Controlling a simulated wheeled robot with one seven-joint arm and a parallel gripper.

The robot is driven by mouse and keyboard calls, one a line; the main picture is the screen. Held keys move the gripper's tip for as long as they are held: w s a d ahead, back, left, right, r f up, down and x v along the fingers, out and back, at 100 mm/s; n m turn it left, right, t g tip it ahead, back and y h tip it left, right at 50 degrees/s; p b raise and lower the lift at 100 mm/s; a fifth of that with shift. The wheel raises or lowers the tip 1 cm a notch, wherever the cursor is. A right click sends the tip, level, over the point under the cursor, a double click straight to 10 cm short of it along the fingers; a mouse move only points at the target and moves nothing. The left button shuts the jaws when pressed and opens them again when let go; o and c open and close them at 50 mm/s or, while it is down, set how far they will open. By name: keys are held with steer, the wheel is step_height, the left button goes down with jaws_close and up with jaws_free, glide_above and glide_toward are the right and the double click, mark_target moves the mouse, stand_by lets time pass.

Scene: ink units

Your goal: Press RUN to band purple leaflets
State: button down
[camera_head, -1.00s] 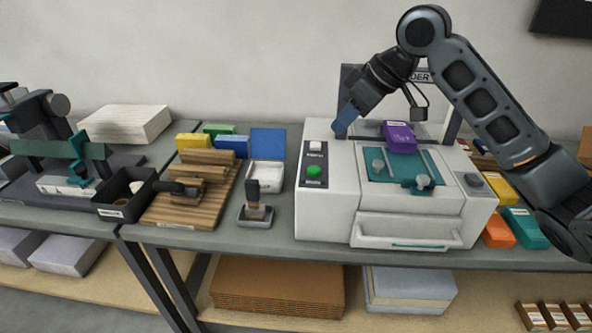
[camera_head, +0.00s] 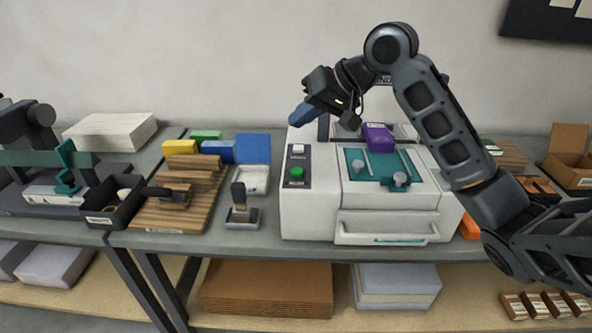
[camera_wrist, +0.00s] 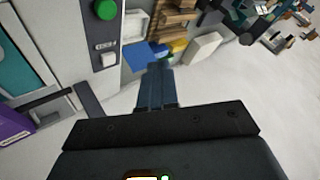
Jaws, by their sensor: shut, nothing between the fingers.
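The white bander machine (camera_head: 309,214) stands on the bench. Its dark control panel (camera_head: 297,181) carries a green button (camera_head: 297,173) with a white switch (camera_head: 298,149) behind it. The green button also shows at the top of the wrist view (camera_wrist: 105,9). My gripper (camera_head: 295,119) is shut and empty. In the head view it is above the machine's back left corner, seemingly apart from the panel.
Left of the machine are a hand stamp (camera_head: 240,207), a white tray (camera_head: 256,180), a wooden rack (camera_head: 160,212), a black bin (camera_head: 112,209) and colored blocks. An orange block (camera_head: 468,228) is partly hidden behind my arm at right.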

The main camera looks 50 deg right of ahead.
mark_target(301, 171)
steer(key=shift+f+b, duration=3.6)
steer(key=shift+f, duration=0.8)
steer(key=shift+f, duration=0.1)
steer(key=shift+f, duration=0.3)
steer(key=shift+f+b, duration=0.5)
steer(key=shift+f, duration=0.05)
steer(key=shift+r, duration=0.1)
steer(key=shift+r+p, duration=0.85)
steer(key=shift+r, duration=0.1)
step_height(301, 171, up, 5)
steer(key=p, duration=0.4)
steer(key=shift+p, duration=0.3)
stand_by(0.7)
